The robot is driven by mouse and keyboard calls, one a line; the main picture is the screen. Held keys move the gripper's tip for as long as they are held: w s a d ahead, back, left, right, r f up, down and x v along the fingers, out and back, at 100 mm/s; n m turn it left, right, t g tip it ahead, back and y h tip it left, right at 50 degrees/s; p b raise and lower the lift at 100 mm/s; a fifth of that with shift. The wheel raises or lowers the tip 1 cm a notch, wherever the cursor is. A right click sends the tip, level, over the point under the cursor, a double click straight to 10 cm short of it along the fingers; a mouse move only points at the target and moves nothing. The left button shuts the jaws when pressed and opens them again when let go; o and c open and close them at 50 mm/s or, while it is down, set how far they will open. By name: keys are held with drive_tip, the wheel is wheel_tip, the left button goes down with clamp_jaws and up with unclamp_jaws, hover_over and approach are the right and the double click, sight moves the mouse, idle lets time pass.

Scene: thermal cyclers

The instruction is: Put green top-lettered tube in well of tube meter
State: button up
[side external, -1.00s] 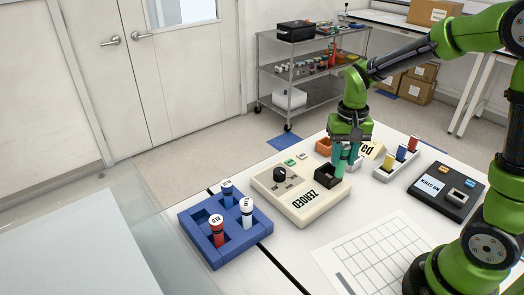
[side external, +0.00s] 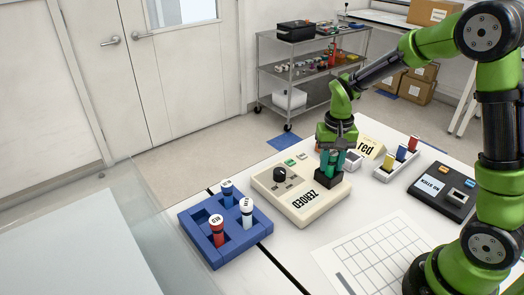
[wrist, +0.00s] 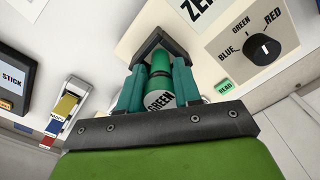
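The cream tube meter (side external: 290,205) reads "ZEROED" and has a dial and a dark square well (side external: 341,187). The well also shows in the wrist view (wrist: 148,47). My gripper (side external: 330,172) points down over this well. Its teal fingers (wrist: 159,88) sit on both sides of the green tube (wrist: 160,62) and appear shut on it. The tube's pale top, lettered "GREEN", faces the wrist camera. The tube's lower end reaches the well opening; how deep it sits is hidden.
A blue rack (side external: 212,254) holds blue-, white- and red-topped tubes left of the meter. A grid sheet (side external: 370,255) lies in front.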

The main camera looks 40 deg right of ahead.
drive_tip(key=o, duration=0.4)
wheel_tip(320, 180, up, 11)
drive_tip(key=shift+r, duration=0.1)
drive_tip(key=s+a+r+n+t+y, duration=0.1)
drive_tip(key=s+a+r+n+t, duration=0.1)
drive_tip(key=s, duration=0.5)
drive_tip(key=s+a+r+n+t+y, duration=0.1)
drive_tip(key=s+a+r+t, duration=0.2)
drive_tip(key=s+a+t, duration=0.2)
drive_tip(key=shift+s+a+n, duration=0.4)
drive_tip(key=shift+s+a, duration=0.45)
drive_tip(key=shift+s, duration=0.05)
drive_tip(key=shift+r, duration=0.1)
